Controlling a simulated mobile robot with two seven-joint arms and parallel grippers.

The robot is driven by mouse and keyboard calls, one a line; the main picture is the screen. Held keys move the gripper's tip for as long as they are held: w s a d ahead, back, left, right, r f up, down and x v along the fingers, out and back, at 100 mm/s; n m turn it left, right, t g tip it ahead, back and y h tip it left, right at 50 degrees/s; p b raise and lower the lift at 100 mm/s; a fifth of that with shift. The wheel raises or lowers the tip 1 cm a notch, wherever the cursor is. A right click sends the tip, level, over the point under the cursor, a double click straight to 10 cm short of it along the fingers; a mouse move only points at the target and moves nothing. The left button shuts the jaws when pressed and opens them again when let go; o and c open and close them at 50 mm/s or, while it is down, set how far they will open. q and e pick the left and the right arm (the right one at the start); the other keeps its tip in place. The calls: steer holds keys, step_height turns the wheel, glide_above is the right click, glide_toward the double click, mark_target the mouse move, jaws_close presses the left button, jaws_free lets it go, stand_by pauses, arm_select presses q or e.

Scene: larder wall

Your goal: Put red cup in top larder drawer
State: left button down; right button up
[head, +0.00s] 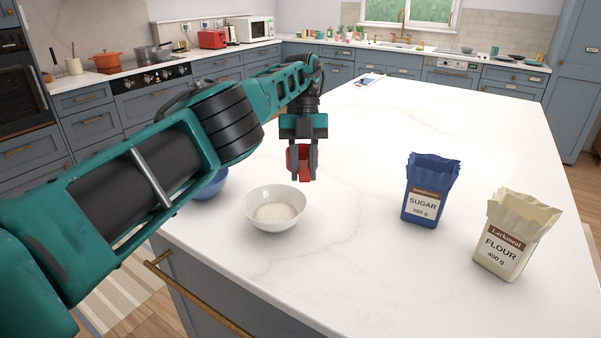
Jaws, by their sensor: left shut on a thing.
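My left gripper (302,172) is shut on a red cup (293,160). It points down over the white island worktop, just behind the white bowl. The gripper fingers hide part of the cup. I cannot tell whether the cup touches the worktop. My right gripper is not in the head view. No drawer that I can identify as the top larder drawer shows; the tall blue cabinet (575,85) at the far right may be the larder, but I cannot tell.
A white bowl of pale powder (274,221) stands near the worktop's front left. A blue bowl (212,188) is partly hidden behind my left arm. A blue sugar bag (430,185) and a cream flour bag (512,235) stand at right. The worktop's (400,120) middle and back are mostly clear.

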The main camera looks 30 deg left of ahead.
arm_select(q)
steer(key=shift+d+r+m+y, duration=0.3)
steer(key=shift+d+r+m, duration=0.1)
steer(key=shift+m, duration=0.6)
steer(key=d+m+y, duration=0.1)
steer(key=m, duration=0.1)
steer(key=d+r+m+y, duration=0.1)
steer(key=d+m, duration=0.1)
steer(key=m, duration=0.1)
steer(key=shift+s+d+r+m+g, duration=0.15)
steer(key=shift+s+m+g, duration=0.05)
steer(key=shift+m+g, duration=0.1)
steer(key=shift+r+m, duration=0.1)
steer(key=shift+m, duration=0.2)
steer(key=shift+w+d+m+y, duration=0.15)
steer(key=shift+d+m+y, duration=0.15)
steer(key=shift+d, duration=0.1)
steer(key=shift+m, duration=0.3)
